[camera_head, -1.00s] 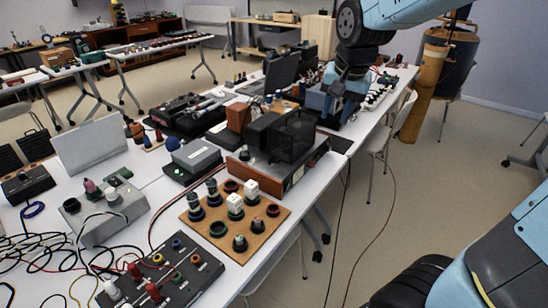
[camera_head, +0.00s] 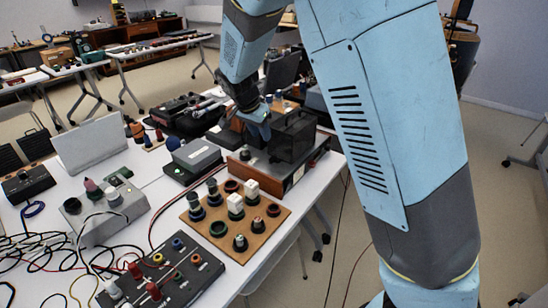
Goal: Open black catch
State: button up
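I cannot clearly make out a black catch; it is too small or hidden. A wooden-based device (camera_head: 277,178) with a dark, see-through cover (camera_head: 297,136) stands on the white table. The cover looks closed, and a dark block stands beside it on the left. My gripper (camera_head: 262,128) hangs just behind and to the left of the cover, pointing down. It is small and partly hidden, so its finger gap and any contact do not show clearly.
A wooden board (camera_head: 240,226) with knobs and white blocks lies in front. A grey box (camera_head: 196,156) stands to the left, near a black device (camera_head: 184,115). A control panel (camera_head: 165,275) and loose cables fill the near left. My arm covers much of the right side.

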aim_at(271, 158)
jog(key=x, duration=1.3)
jog(key=shift+w+f, duration=0.2)
jog(key=shift+f, duration=0.15)
jog(key=shift+c, duration=0.4)
